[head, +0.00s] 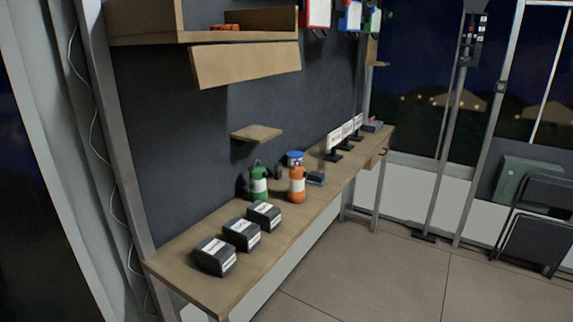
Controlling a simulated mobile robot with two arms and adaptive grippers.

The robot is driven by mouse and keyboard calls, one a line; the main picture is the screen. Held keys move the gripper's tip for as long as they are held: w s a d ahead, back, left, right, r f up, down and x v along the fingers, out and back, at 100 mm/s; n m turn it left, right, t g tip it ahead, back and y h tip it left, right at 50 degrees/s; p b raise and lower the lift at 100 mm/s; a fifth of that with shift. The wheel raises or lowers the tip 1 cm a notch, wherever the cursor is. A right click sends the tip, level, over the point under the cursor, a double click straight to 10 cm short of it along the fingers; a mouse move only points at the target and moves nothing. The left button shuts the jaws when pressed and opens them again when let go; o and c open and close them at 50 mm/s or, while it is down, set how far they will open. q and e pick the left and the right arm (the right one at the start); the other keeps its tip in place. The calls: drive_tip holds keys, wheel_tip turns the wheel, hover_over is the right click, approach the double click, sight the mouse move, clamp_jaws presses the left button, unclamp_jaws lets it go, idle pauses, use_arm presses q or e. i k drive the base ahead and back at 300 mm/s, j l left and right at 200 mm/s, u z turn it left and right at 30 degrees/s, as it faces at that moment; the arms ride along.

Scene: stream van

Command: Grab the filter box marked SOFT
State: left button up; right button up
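Three dark boxes with white labels stand in a row on the near end of the wooden bench (285,236). The nearest box (215,256) is at the front left, the middle box (241,234) is just behind it, and the far box (264,215) is closest to the bottles. The label print is too small to read, so I cannot tell which one is marked SOFT. Neither of my grippers is in view.
A green bottle (259,184) and an orange bottle (297,185) stand behind the boxes. A small shelf (257,133) and a larger shelf (246,64) hang above. Small signs (345,133) stand farther along. Folded chairs (538,225) lean at the right; the floor (400,275) is clear.

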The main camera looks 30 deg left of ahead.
sight(267, 216)
drive_tip(key=i+l+u, duration=0.1)
drive_tip(key=u, duration=0.4)
drive_tip(key=i+l+u, duration=0.1)
drive_tip(key=u, duration=0.35)
